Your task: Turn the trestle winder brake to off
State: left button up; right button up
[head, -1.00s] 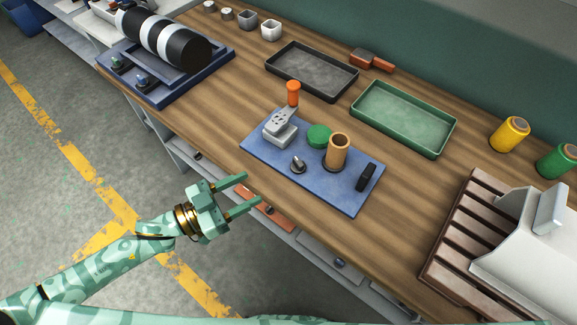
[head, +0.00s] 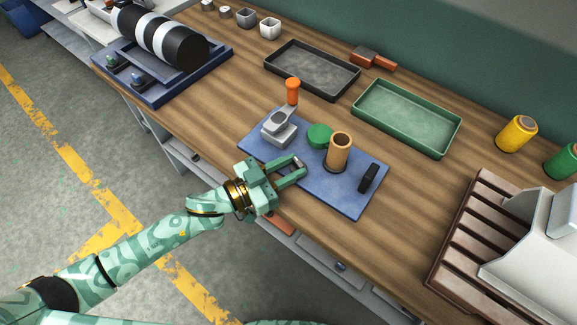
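A blue plate (head: 335,200) lies at the bench's front edge. It carries a grey bracket (head: 279,127) with an orange-topped post (head: 292,91), a green disc (head: 319,135), a tan cylinder (head: 339,151) and an upright black piece (head: 369,178). A small grey knob (head: 298,164) on the plate is largely hidden by my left gripper (head: 302,167). The fingers stand apart on either side of the knob; whether they touch it I cannot tell. No label shows which part is the brake. My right gripper is out of view.
A blue stand with a black-and-white roll (head: 167,36) and two small knobs is at the back left. A black tray (head: 312,70) and a green tray (head: 407,117) lie behind the plate. A brown slatted rack (head: 464,232) stands at the right.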

pick_arm(q)
jog(key=c, duration=0.3)
jog(key=shift+s+d+r+n+t+y+p, duration=0.15)
jog(key=shift+n+t+y+p, duration=0.25)
jog(key=shift+n+t+p, duration=0.15)
jog(key=shift+s+d+r+n+t+y+p, duration=0.1)
jog(key=shift+r+n+t+y+p, duration=0.05)
jog(key=shift+n+t+y+p, duration=0.35)
jog(key=shift+s+d+f+n+t+y+p, duration=0.1)
jog(key=shift+n+t+y+p, duration=0.05)
jog(key=shift+n+t+y, duration=0.4)
jog(key=shift+s+d+n+t+y+p, duration=0.15)
jog(key=shift+n+t+y, duration=0.15)
jog(key=shift+t+y, duration=0.3)
jog(key=shift+w+a+f+n+t+y, duration=0.15)
jog(key=shift+a+f+n+t+y, duration=0.05)
jog(key=shift+n+t+y, duration=0.25)
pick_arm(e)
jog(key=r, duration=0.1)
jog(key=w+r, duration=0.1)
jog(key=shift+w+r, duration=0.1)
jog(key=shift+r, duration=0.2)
pick_arm(q)
jog(key=o, duration=1)
